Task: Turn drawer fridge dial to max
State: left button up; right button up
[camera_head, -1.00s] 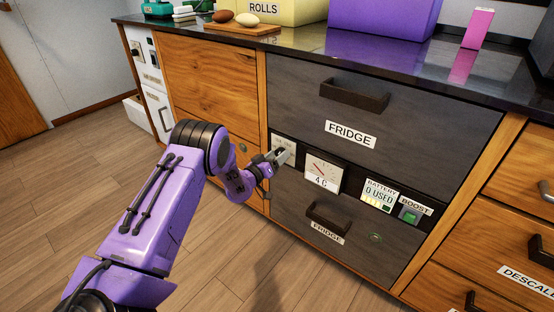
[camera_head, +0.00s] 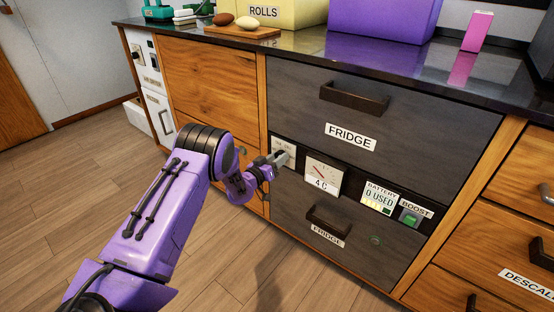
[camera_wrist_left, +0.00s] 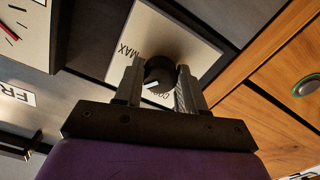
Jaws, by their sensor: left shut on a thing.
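The drawer fridge dial is a round black knob (camera_wrist_left: 158,74) with a white pointer mark, on a white plate (camera_wrist_left: 205,45) in the left wrist view. The plate reads MAX on one side and has a partly hidden label near the pointer. The pointer lies toward that partly hidden label, not at MAX. My left gripper (camera_wrist_left: 160,88) has its two fingers on either side of the knob, shut on it. In the head view my left gripper (camera_head: 277,160) is at the dial plate (camera_head: 285,150), hiding most of the knob. My right gripper is not in view.
Right of the dial are a 4 C gauge (camera_head: 323,174), a battery display (camera_head: 380,195) and a green boost switch (camera_head: 410,216). Dark fridge drawers with handles (camera_head: 354,97) lie above and below. The counter (camera_head: 300,53) edge overhangs above. The floor in front is clear.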

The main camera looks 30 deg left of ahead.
pick_arm(q)
jog(key=m+b, duration=0.1)
jog(key=m, duration=0.9)
jog(key=shift+a+f, duration=0.1)
jog(key=shift+m, duration=0.4)
jog(key=o, duration=1.1)
jog(key=shift+c, duration=0.2)
jog(key=s+p, duration=0.2)
jog(key=s, duration=0.8)
jog(key=shift+s+a, duration=0.3)
jog(key=shift+a, duration=0.1)
